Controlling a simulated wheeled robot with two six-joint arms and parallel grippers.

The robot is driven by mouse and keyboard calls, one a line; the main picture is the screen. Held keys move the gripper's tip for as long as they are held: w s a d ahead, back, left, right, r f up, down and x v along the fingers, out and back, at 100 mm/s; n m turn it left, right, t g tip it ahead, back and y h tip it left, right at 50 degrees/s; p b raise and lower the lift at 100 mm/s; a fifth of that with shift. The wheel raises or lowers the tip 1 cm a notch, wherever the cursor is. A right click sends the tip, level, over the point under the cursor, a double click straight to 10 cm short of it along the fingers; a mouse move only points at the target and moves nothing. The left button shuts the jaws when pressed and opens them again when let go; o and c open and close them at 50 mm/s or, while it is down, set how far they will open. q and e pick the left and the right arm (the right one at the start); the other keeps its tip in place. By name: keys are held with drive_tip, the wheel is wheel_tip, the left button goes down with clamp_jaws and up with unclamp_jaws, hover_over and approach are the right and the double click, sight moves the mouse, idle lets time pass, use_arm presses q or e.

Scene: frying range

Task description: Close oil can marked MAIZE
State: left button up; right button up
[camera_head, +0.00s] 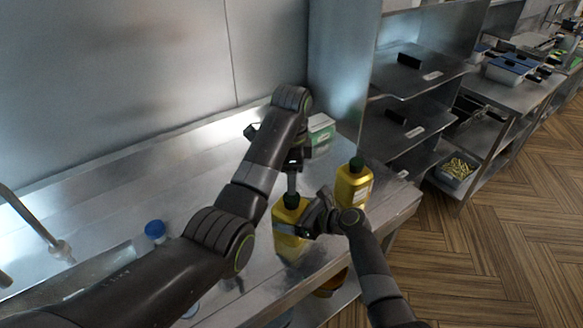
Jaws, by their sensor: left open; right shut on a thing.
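A yellow oil can (288,243) with a dark green cap (291,200) stands on the steel counter. My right gripper (306,222) is shut on the upper part of this can from the right. My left gripper (291,184) points down just above the cap and is open; whether its fingers touch the cap I cannot tell. A second yellow can (352,190), also with a dark green cap, stands to the right near the counter's edge. I cannot read MAIZE on either can from here.
A green and white box (320,128) stands behind, near the steel pillar. A blue-capped container (155,230) is at the left, near a sink tap (60,250). Steel shelves (415,78) are at the right. The back of the counter (130,190) is clear.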

use_arm(q)
drive_tip(key=n, duration=0.6)
drive_tip(key=shift+r, duration=0.25)
drive_tip(key=n, duration=0.6)
drive_tip(key=shift+r, duration=0.2)
drive_tip(key=n, duration=0.6)
drive_tip(key=shift+r+n, duration=0.2)
drive_tip(key=shift+n, duration=0.2)
drive_tip(key=n, duration=0.6)
drive_tip(key=shift+r, duration=0.2)
drive_tip(key=shift+f, duration=4)
